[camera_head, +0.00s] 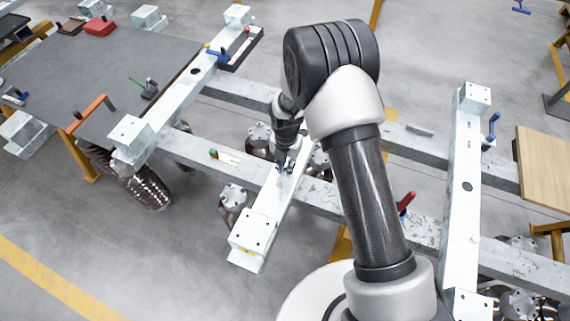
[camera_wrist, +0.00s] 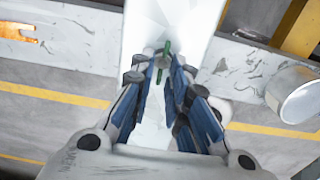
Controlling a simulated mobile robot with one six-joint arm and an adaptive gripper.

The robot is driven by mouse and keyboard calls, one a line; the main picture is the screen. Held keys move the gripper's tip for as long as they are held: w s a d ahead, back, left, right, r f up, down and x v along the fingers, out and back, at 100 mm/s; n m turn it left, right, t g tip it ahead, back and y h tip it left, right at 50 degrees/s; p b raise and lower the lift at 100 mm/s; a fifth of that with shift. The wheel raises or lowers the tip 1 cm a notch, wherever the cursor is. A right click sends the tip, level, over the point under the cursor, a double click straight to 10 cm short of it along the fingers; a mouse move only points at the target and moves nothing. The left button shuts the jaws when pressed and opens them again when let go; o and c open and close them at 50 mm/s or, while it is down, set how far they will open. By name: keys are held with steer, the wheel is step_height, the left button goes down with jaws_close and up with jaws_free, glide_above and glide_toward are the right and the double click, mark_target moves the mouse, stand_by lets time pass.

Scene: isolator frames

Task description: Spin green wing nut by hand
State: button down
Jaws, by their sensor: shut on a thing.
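The green wing nut (camera_wrist: 167,47) shows in the wrist view as a narrow upright green piece between my fingertips, over the pale metal beam (camera_wrist: 200,20). My gripper (camera_wrist: 162,68) is closed on it, with the blue-sided fingers on both sides; its lower part is partly hidden. In the head view my gripper (camera_head: 285,167) reaches down to the middle crossbeam (camera_head: 262,217), where that beam crosses the long rail. The wing nut cannot be made out there.
A grey table (camera_head: 140,50) at left holds an orange-handled tool (camera_head: 92,112) and a red box (camera_head: 100,26). Another crossbeam (camera_head: 463,185) stands at right, near a red-handled clamp (camera_head: 406,202). A wooden board (camera_head: 545,165) is at far right. Open floor lies at lower left.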

steer(key=n, duration=0.3)
steer(key=shift+s+d+n, duration=0.15)
steer(key=shift+d+n, duration=0.1)
steer(key=shift+n, duration=0.05)
steer(key=shift+d+f+n+p, duration=0.1)
steer(key=shift+n+p, duration=0.6)
steer(key=shift+n, duration=0.5)
steer(key=c, duration=1.8)
jaws_free()
steer(key=shift+w+r, duration=0.2)
steer(key=shift+r, duration=0.25)
step_height(320, 180, up, 11)
steer(key=shift+s, duration=0.15)
